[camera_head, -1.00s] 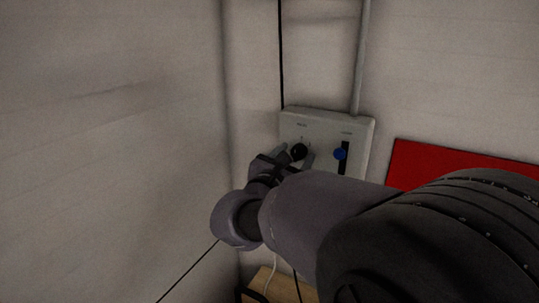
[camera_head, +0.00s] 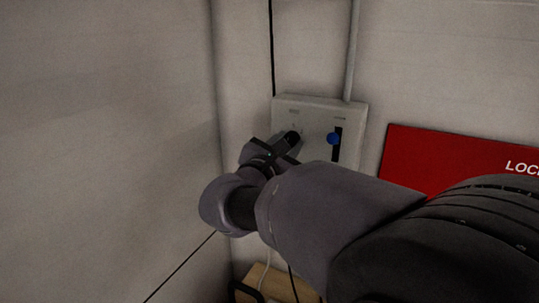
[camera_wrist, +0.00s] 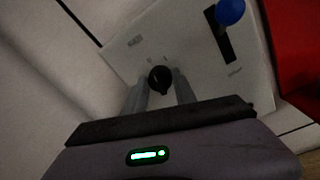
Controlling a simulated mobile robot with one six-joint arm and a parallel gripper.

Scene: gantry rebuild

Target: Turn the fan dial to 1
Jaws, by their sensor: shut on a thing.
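The fan dial (camera_wrist: 159,79) is a round black knob on a pale wall-mounted control box (camera_wrist: 112,52). My gripper (camera_wrist: 160,84) is shut on the dial, with one grey finger on each side of it in the wrist view. In the head view my gripper (camera_head: 289,143) reaches the left half of the box (camera_head: 308,108), and the dial (camera_head: 292,136) is partly hidden by the fingers. The markings around the dial are too small and dark to read.
A blue knob (camera_head: 333,138) on a black slot sits right of the dial on the same box. A red panel (camera_head: 400,160) is on the wall to the right. A grey conduit (camera_head: 352,50) runs up from the box. A side wall stands close on the left.

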